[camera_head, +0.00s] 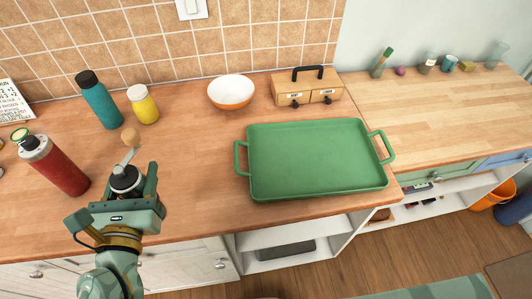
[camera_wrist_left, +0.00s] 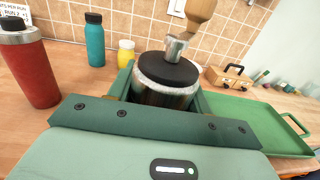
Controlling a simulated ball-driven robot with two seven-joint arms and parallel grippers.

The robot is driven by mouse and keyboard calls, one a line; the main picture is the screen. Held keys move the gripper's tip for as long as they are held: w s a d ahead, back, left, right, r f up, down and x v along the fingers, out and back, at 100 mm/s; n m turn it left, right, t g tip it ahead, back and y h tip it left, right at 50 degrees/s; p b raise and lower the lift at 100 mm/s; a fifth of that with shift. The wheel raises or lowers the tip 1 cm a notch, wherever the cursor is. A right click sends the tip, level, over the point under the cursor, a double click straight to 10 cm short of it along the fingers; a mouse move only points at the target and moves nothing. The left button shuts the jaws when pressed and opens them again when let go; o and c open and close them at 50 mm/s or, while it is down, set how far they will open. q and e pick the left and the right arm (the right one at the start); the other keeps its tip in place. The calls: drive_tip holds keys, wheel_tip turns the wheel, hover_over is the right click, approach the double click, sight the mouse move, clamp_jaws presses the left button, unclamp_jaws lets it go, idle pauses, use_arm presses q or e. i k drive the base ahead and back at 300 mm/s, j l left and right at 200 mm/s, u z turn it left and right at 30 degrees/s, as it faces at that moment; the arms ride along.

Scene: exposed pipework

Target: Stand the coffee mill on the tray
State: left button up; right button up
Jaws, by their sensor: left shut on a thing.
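The coffee mill (camera_head: 126,178) has a dark top, a metal body and a crank with a round wooden knob. My left gripper (camera_head: 127,190) is shut on it at the counter's front left. The mill also shows in the left wrist view (camera_wrist_left: 166,80), upright between the jaws of the left gripper (camera_wrist_left: 163,98); its lower part is hidden. I cannot tell whether its base touches the counter. The green tray (camera_head: 318,158) lies empty on the counter to the right, apart from the mill. It also shows in the left wrist view (camera_wrist_left: 262,125). My right gripper is not in view.
A red flask (camera_head: 58,168) stands left of the mill. A teal bottle (camera_head: 99,100) and a yellow jar (camera_head: 143,105) stand behind it. A bowl (camera_head: 231,93) and a small drawer box (camera_head: 307,87) stand behind the tray. The counter between mill and tray is clear.

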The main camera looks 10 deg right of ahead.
sight(344, 155)
drive_tip(key=l+z, duration=0.2)
drive_tip(key=z, duration=0.2)
drive_tip(key=l+z, duration=0.15)
drive_tip(key=z, duration=0.2)
drive_tip(key=l+z, duration=0.2)
drive_tip(key=z, duration=0.2)
drive_tip(key=i+l+z, duration=0.1)
drive_tip(key=z, duration=0.25)
